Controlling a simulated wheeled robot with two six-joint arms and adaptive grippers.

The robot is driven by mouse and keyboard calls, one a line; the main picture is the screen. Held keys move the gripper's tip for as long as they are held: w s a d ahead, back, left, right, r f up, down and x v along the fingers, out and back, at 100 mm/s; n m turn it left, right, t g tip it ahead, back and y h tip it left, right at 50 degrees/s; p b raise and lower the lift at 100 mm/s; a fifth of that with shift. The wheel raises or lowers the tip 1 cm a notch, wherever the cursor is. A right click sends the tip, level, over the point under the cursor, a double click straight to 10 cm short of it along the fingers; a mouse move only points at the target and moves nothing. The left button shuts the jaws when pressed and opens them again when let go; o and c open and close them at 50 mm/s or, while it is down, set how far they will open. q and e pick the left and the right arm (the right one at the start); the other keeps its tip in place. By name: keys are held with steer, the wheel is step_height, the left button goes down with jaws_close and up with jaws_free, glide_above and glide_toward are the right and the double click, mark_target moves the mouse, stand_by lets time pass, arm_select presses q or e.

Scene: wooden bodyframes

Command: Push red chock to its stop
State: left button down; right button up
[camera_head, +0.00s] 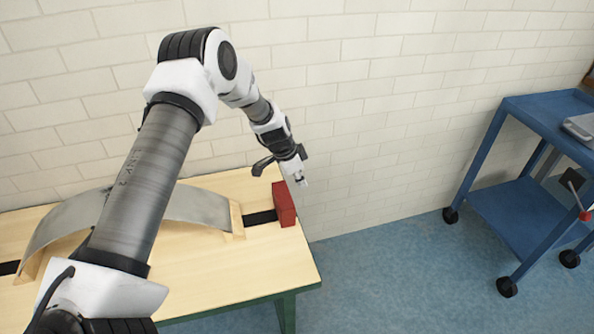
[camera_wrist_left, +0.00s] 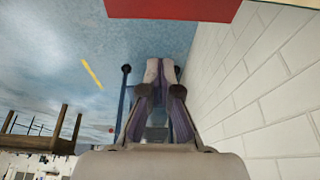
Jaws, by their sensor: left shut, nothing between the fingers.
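The red chock (camera_head: 283,204) stands on the wooden table near its right edge, at the right end of a black strip (camera_head: 261,217). A gap of strip shows between it and the wooden end piece (camera_head: 236,219) under the curved grey metal sheet (camera_head: 190,207). In the left wrist view, the chock (camera_wrist_left: 175,8) shows as a red block at the top edge. My left gripper (camera_head: 301,181) is shut and empty, at the upper right of the chock; I cannot tell whether it touches. Its closed fingers (camera_wrist_left: 160,70) show in the wrist view. My right gripper is not in view.
The wooden table (camera_head: 240,270) has bare room in front of the sheet. A white brick wall (camera_head: 380,130) stands behind. A blue wheeled cart (camera_head: 510,210) is at the right, with open blue floor (camera_head: 400,280) between it and the table.

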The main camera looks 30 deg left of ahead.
arm_select(q)
steer(key=f, duration=0.1)
steer(key=a+f+p, duration=0.1)
steer(key=f, duration=0.1)
steer(key=shift+s+a+f, duration=0.4)
steer(key=s+a, duration=0.2)
steer(key=s+a+p, duration=0.1)
steer(key=s+a, duration=0.1)
steer(key=s, duration=0.1)
steer(key=s+a+p, duration=0.1)
steer(key=s+a, duration=0.1)
steer(key=s, duration=0.1)
steer(key=shift+s+a, duration=0.15)
steer(key=shift+a, duration=0.3)
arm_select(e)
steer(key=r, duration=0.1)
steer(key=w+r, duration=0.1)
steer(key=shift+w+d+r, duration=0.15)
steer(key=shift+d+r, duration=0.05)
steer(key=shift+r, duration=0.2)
